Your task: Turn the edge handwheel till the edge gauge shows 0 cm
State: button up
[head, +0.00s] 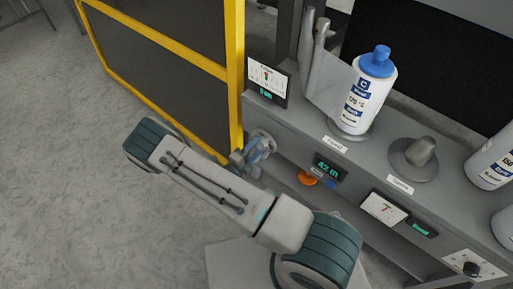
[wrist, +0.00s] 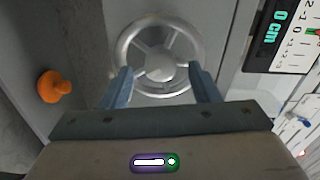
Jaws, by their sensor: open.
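The edge handwheel (wrist: 160,58) is a grey spoked wheel on the machine's side, filling the upper middle of the wrist view. In the head view the handwheel (head: 262,139) shows partly behind my gripper. My gripper (wrist: 160,82) is open, with its blue fingers at the lower left and lower right of the wheel; I cannot tell if they touch the rim. My gripper (head: 252,156) also shows in the head view at the machine's left end. The edge gauge (wrist: 278,27) reads 0 cm in green digits. The gauge panel (head: 268,80) stands above the wheel in the head view.
An orange knob (wrist: 54,87) sticks out left of the wheel. A 42 m display (head: 328,167) is on the front. A white bottle with a blue cap (head: 368,90) stands on the ledge. A yellow-framed fence (head: 236,75) stands close left of my gripper.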

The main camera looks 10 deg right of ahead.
jog(key=v, duration=1.3)
jog(key=s+d+r+m+g+y+p, duration=0.1)
jog(key=d+r+m+g+y+p, duration=0.2)
jog(key=r+m, duration=0.55)
jog(key=s+d+r+m+g+p, duration=0.1)
jog(key=d+r+m+g+p, duration=0.15)
jog(key=r+m+g, duration=0.4)
jog(key=s+d+r+m+g+y+p, duration=0.1)
jog(key=d+r+m+g+y+p, duration=0.15)
jog(key=r+m, duration=0.75)
jog(key=s+d+r+m+t+y+p, duration=0.1)
jog(key=s+r+m+y+p, duration=0.3)
jog(key=r+m, duration=0.6)
jog(key=s+d+r+m+t+y+p, duration=0.2)
jog(key=r+m, duration=0.7)
jog(key=r, duration=0.6)
jog(key=shift+s+d+r+m+t+y+p, duration=0.35)
jog(key=shift+s+t+y+p, duration=0.25)
jog(key=shift+s+y+p, duration=0.8)
jog(key=shift+s+f+b, duration=0.1)
jog(key=shift+s+b, duration=0.2)
